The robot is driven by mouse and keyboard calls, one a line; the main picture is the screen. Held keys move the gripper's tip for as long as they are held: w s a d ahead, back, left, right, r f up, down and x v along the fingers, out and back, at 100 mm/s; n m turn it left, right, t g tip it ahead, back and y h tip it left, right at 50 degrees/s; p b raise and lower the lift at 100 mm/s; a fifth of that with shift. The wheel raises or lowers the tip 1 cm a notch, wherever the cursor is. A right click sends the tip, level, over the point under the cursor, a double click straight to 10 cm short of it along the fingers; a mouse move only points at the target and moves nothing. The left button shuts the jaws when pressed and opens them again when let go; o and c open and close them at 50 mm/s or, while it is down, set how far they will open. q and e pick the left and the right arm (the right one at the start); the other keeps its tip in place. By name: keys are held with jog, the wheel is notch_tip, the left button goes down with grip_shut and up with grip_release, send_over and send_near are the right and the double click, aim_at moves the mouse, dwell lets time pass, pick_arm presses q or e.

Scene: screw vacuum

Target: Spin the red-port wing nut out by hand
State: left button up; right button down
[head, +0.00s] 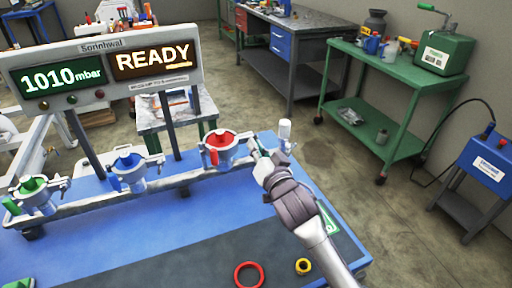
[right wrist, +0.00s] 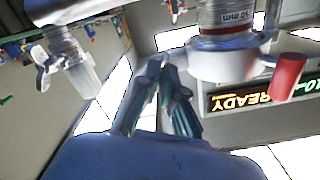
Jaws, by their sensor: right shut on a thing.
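The red port (head: 221,146) stands on the grey rail, with a red funnel-like top and a metal clamp around it. Its clamp ring (right wrist: 222,62) shows from below in the right wrist view, beside a red cylinder (right wrist: 288,76). My right gripper (head: 259,152) is at the right side of the red port. Its fingers (right wrist: 166,72) are shut on the red-port wing nut, which is mostly hidden between them. My left gripper is in neither view.
The blue port (head: 129,166) and green port (head: 34,192) stand farther left on the rail. A clear end fitting (head: 285,132) with its own wing nut (right wrist: 47,66) is close right of my gripper. A red ring (head: 237,277) and yellow ring (head: 303,261) lie in front. The display (head: 106,69) reads 1010 mbar, READY.

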jog(key=n+p, duration=0.9)
jog(key=n, duration=1.5)
jog(key=shift+r+n, duration=0.15)
jog(key=shift+n, duration=0.25)
dwell(0.5)
jog(key=c, duration=1.3)
grip_release()
